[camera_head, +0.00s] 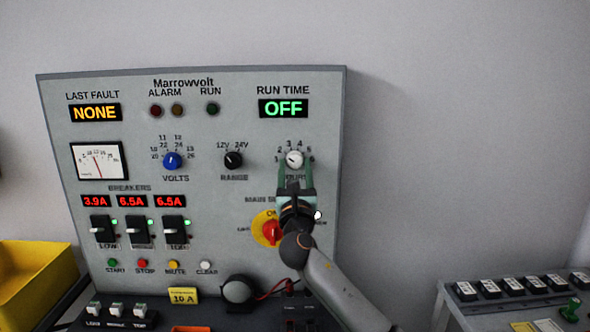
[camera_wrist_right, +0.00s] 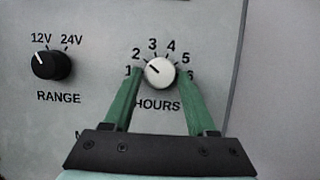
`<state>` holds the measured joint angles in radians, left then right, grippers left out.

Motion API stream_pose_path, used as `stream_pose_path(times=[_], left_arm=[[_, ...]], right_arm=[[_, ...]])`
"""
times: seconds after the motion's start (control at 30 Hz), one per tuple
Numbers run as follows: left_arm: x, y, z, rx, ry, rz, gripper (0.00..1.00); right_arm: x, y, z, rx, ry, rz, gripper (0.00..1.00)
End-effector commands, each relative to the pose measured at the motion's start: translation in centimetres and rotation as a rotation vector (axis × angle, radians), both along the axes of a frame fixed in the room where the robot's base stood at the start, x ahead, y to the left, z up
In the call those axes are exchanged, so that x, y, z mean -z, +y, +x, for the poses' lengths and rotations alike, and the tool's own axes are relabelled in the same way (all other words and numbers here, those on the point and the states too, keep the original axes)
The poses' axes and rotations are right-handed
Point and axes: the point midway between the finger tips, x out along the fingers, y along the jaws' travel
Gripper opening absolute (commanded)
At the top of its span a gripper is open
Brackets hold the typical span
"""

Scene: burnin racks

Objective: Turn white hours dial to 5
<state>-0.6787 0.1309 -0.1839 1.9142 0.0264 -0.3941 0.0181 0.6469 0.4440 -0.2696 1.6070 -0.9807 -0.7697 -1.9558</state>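The white hours dial (camera_head: 294,159) is at the upper right of the grey panel, under the RUN TIME display (camera_head: 283,108), which reads OFF. In the right wrist view the white dial (camera_wrist_right: 160,72) has a dark pointer aimed up-left, between 1 and 2. The numbers 1 to 6 ring it. My right gripper (camera_head: 295,176) reaches up from below. Its green fingers (camera_wrist_right: 159,82) stand on either side of the dial, tips close to its edges. A slim gap seems to show at the left; contact is hard to tell. My left gripper is not in view.
The black range knob (camera_head: 233,160) and blue volts knob (camera_head: 172,160) are to the left. A red main switch (camera_head: 271,232) on a yellow plate is just below, beside my right arm. A yellow bin (camera_head: 35,285) stands at lower left.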

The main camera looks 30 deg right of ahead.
Motion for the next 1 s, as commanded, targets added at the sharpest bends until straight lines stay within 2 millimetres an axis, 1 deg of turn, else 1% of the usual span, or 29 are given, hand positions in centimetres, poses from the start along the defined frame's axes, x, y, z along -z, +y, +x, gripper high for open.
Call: stream_pose_path(times=[0.03, 0.4, 0.5, 0.77, 1.0], left_arm=[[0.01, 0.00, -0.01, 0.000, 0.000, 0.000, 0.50], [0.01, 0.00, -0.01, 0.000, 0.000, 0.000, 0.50], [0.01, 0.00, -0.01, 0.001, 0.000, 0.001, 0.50], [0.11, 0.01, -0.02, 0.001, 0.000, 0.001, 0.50], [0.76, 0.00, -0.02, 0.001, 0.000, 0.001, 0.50]], right_arm=[[0.02, 0.02, -0.01, 0.000, 0.000, 0.000, 0.51], [0.03, 0.03, -0.01, 0.000, 0.000, 0.000, 0.09], [0.03, 0.04, -0.01, -0.001, 0.000, 0.000, 0.00], [0.08, 0.07, 0.00, -0.001, -0.005, 0.009, 0.00], [0.11, 0.16, 0.05, 0.000, -0.052, 0.082, 0.00]])
